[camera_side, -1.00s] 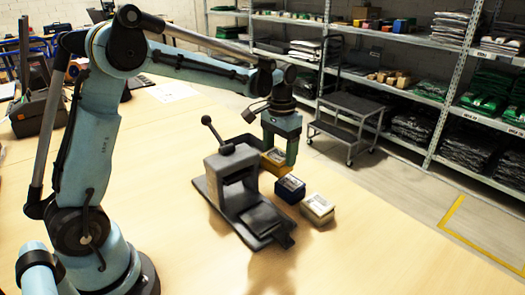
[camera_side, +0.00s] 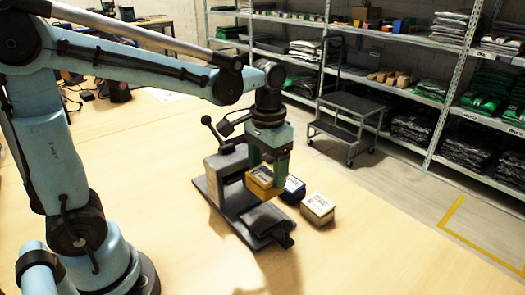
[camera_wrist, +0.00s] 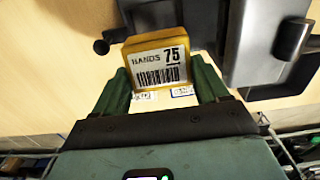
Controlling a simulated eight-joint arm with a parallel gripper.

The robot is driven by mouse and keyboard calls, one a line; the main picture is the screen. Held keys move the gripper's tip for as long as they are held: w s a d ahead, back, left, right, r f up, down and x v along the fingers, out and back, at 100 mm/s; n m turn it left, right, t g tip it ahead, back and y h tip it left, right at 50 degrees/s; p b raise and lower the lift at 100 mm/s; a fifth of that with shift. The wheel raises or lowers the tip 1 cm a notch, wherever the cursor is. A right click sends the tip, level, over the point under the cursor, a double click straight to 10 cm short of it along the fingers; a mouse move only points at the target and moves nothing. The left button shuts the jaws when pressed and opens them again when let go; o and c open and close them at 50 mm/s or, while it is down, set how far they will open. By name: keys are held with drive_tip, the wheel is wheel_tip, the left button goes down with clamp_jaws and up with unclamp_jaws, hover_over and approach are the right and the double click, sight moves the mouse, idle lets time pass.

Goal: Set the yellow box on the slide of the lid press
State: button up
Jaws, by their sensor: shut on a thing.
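The yellow box (camera_side: 263,183) is held in my gripper (camera_side: 270,165), with its labelled face visible. In the wrist view the box (camera_wrist: 157,52) sits between the two green fingers, its label reading "HANDS 75". The dark grey lid press (camera_side: 215,172) stands on the table, partly hidden by my gripper and the box. Its slide (camera_side: 266,221) sticks out at the near right end and looks empty. The box appears raised, up and back from the slide in the picture; its exact height is unclear. Part of the press (camera_wrist: 262,45) fills the right of the wrist view.
A dark blue box (camera_side: 294,188) stands just right of the press, partly hidden behind the yellow box. A pale yellow-white box (camera_side: 317,209) stands right of it. The near table (camera_side: 350,262) is clear. A step cart (camera_side: 345,125) and shelving stand beyond the table.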

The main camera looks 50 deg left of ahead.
drive_tip(key=shift+s+f, duration=0.25)
drive_tip(key=shift+s, duration=0.3)
drive_tip(key=shift+f, duration=3.5)
drive_tip(key=o, duration=1.1)
wheel_tip(320, 180, up, 12)
drive_tip(key=shift+r, duration=0.1)
